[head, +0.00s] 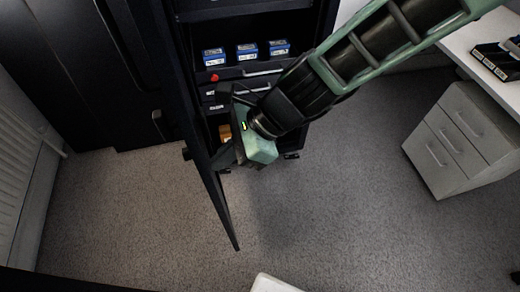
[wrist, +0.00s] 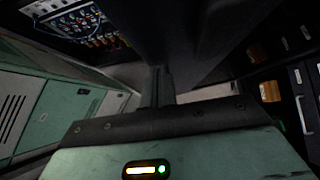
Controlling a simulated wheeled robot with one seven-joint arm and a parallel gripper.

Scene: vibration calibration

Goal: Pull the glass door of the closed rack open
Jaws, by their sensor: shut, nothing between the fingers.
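The rack (head: 330,20) stands at the top centre of the head view, with its front open to the room. Its dark door (head: 198,150) is swung out from the left side and stands seen nearly edge-on, reaching toward the viewer. My gripper (head: 226,156) is at the inner face of the door, between the door and the rack's opening. Its fingers are shut and hold nothing; they also show in the wrist view (wrist: 158,88), close to a dark surface. I cannot tell whether they touch the door.
Several blue-and-white boxes (head: 247,52) sit on a rack shelf, above drawers with handles. A dark closed cabinet (head: 85,75) and a radiator (head: 18,150) are at left. A white drawer unit (head: 460,140) stands under a desk at right. The carpet (head: 330,215) in front is mostly clear.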

